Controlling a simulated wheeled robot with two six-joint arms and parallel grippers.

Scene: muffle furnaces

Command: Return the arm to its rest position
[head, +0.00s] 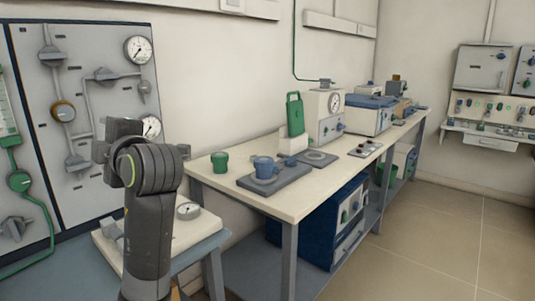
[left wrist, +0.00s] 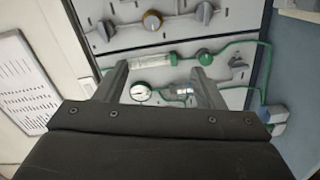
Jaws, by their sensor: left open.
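My left arm (head: 150,215) rises from the bottom left of the head view, bent at a dark joint. Its gripper is mostly hidden behind that joint in the head view. In the left wrist view my left gripper (left wrist: 160,78) is open, with its two fingers apart and nothing visible between them. The fingers point towards a grey wall panel with gauges, knobs and green tubing. My right gripper is in neither view.
The gauge panel (head: 91,165) stands close behind my left arm. A small table (head: 108,240) with a round dial is beside the arm. A long workbench (head: 300,204) with a green cup (head: 219,162), a blue pot (head: 264,167) and instruments runs to the right. Open floor (head: 430,240) lies at the right.

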